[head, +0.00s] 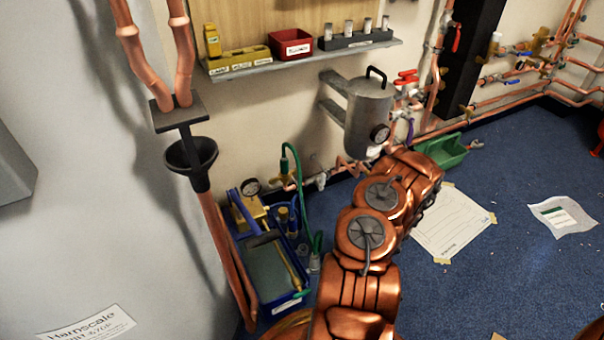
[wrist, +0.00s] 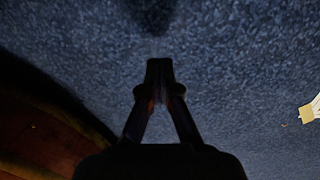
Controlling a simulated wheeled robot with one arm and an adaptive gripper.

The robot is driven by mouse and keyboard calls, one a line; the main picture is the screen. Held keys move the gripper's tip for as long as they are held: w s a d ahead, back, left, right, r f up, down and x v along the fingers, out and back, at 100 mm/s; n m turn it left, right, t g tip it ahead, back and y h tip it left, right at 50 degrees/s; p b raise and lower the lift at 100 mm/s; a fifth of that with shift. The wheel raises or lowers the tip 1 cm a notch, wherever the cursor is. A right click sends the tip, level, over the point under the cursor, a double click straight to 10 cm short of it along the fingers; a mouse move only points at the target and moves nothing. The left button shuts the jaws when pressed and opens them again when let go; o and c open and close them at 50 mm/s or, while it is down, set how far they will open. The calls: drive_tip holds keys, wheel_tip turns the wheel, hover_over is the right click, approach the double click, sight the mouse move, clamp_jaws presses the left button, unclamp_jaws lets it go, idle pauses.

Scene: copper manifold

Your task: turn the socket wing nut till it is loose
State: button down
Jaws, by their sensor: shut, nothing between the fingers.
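I cannot make out the socket wing nut for certain in either view. Copper pipework with red valve handles (head: 406,77) shows right of a grey canister (head: 368,108) on the wall in the head view. My gripper (wrist: 159,68) is shut and empty in the wrist view, its fingertips together above dark blue carpet (wrist: 240,70), touching nothing that I can see. In the head view my copper-coloured arm reaches up from the bottom middle and hides my gripper, along with part of the floor and low wall.
A blue crate of tools (head: 266,303) stands at the lower left wall. A green bin (head: 443,152) sits on the floor below the pipes. A shelf (head: 290,63) holds a red box (head: 290,44). Paper sheets (head: 450,222) lie on the carpet; right of them is open floor.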

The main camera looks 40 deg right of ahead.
drive_tip(key=w+d+r+n+t+h, duration=0.2)
drive_tip(key=w+d+r+n+h, duration=0.2)
drive_tip(key=d+n, duration=0.25)
drive_tip(key=n+t+y+p, duration=0.1)
drive_tip(key=n+t+p, duration=0.1)
drive_tip(key=n+t, duration=0.9)
approach(298, 171)
drive_tip(key=b+x, duration=0.1)
drive_tip(key=x, duration=0.1)
drive_tip(key=b+x, duration=0.1)
drive_tip(key=b, duration=0.1)
drive_tip(key=b+x, duration=0.2)
drive_tip(key=shift+w+f, duration=0.25)
drive_tip(key=shift+f, duration=0.1)
drive_tip(key=shift+w+d+r+b, duration=0.1)
drive_tip(key=shift+w+b, duration=0.3)
drive_tip(key=shift+w, duration=0.25)
